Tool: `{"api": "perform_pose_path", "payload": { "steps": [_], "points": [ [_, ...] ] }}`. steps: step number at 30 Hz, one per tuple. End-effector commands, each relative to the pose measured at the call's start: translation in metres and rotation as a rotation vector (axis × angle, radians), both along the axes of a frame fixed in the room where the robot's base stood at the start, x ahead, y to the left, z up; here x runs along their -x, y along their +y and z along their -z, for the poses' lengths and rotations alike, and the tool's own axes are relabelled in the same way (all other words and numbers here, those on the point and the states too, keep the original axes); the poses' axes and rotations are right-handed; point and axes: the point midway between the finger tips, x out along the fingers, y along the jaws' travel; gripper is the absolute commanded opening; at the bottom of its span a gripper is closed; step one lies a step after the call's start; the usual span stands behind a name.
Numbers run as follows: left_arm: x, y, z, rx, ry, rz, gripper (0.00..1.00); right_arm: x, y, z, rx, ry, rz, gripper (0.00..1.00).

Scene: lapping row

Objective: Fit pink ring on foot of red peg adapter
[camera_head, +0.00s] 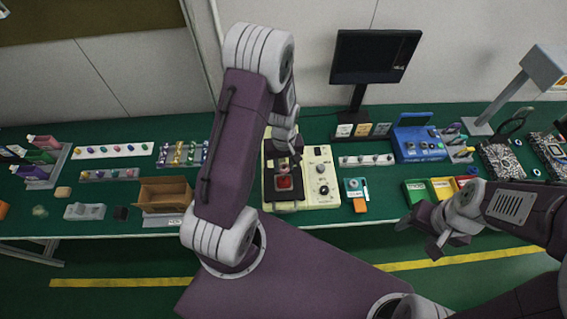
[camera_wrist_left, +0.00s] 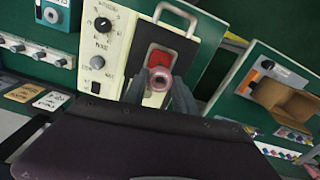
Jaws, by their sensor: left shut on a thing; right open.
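My left gripper (camera_head: 284,165) is over the cream machine (camera_head: 320,172). In the left wrist view its two fingertips (camera_wrist_left: 160,88) are shut on a small pink ring (camera_wrist_left: 160,78), its hole facing the camera. A red piece (camera_head: 284,183) sits on the dark plate of the machine, just below the gripper. In the left wrist view it shows as a red square (camera_wrist_left: 163,54) behind the ring. I cannot tell whether ring and red piece touch, and no peg or foot shows clearly. My right gripper (camera_head: 424,232) is open and empty by the table's front edge.
The machine has knobs on its right panel and a metal handle (camera_wrist_left: 178,14). A cardboard box (camera_head: 165,194) stands to its left. A small teal device (camera_head: 354,187) and coloured bins (camera_head: 430,189) stand to its right. A monitor (camera_head: 374,57) stands behind.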

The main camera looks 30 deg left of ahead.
Motion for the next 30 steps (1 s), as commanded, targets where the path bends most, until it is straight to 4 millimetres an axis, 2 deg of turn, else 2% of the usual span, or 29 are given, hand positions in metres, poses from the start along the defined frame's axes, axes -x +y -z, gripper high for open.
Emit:
{"api": "perform_pose_path", "payload": {
  "steps": [1,6,11,30],
  "points": [
    [0.0,0.0,0.01,0.0,0.0,0.0,0.0,0.0,0.0,0.009,0.0,0.0,0.0,0.63],
    [0.0,0.0,0.031,0.0,0.001,0.0,0.0,0.0,0.0,0.025,0.0,0.0,0.0,0.63],
    [0.0,0.0,0.045,0.001,0.001,0.0,0.0,0.0,0.0,0.036,0.0,0.0,0.0,0.63],
    [0.0,0.0,0.045,0.0,0.0,0.0,0.0,0.0,0.0,0.034,0.0,0.0,0.0,0.63]
  ]
}}
